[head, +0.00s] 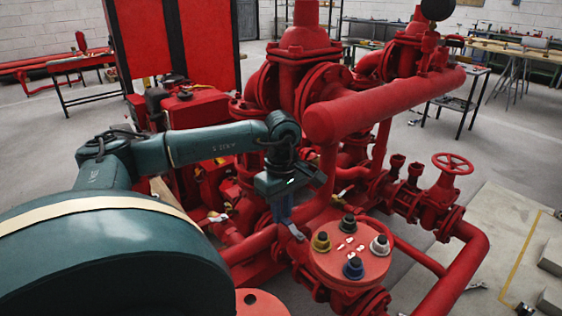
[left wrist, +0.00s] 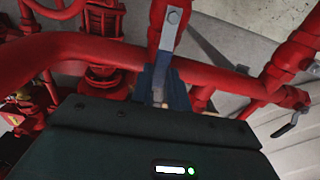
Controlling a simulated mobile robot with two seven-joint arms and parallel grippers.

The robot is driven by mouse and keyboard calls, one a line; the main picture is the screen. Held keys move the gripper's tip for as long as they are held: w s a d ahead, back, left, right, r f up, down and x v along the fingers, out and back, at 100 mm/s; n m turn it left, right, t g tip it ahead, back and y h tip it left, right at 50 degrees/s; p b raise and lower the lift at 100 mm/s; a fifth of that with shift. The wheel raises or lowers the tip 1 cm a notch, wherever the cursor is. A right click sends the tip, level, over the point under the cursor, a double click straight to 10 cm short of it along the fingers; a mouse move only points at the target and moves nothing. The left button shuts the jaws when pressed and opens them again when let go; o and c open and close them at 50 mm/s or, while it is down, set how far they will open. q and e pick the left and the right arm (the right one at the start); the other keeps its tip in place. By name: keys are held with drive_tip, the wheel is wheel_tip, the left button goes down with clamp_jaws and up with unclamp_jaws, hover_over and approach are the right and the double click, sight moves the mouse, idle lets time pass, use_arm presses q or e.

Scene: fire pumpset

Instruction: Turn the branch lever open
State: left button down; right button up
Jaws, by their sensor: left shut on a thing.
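The branch lever (left wrist: 168,40) is a flat grey bar bolted at one end to a red valve body, in the upper middle of the left wrist view. In the head view a short grey end of it (head: 296,232) shows just below my left gripper. My left gripper (head: 283,212) points down among the red pipes and is shut on the lever's free end. Its blue-grey fingers (left wrist: 160,88) stand around the bar in the left wrist view. The gripper body hides the lower part of that view. My right gripper is not in view.
A red flange plate (head: 348,258) with several coloured knobs stands close to the right of the gripper. A thick red pipe (head: 385,105) runs above and right. A red handwheel (head: 452,163) is farther right.

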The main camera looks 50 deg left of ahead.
sight(283, 217)
use_arm(q)
drive_tip(key=shift+w, duration=0.2)
idle(0.4)
drive_tip(key=c, duration=1.3)
unclamp_jaws()
drive_tip(key=shift+c, duration=0.2)
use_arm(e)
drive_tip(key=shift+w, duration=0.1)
use_arm(q)
drive_tip(key=shift+r, duration=0.1)
wheel_tip(283, 217, up, 13)
drive_tip(key=p, duration=0.1)
drive_tip(key=shift+p, duration=0.3)
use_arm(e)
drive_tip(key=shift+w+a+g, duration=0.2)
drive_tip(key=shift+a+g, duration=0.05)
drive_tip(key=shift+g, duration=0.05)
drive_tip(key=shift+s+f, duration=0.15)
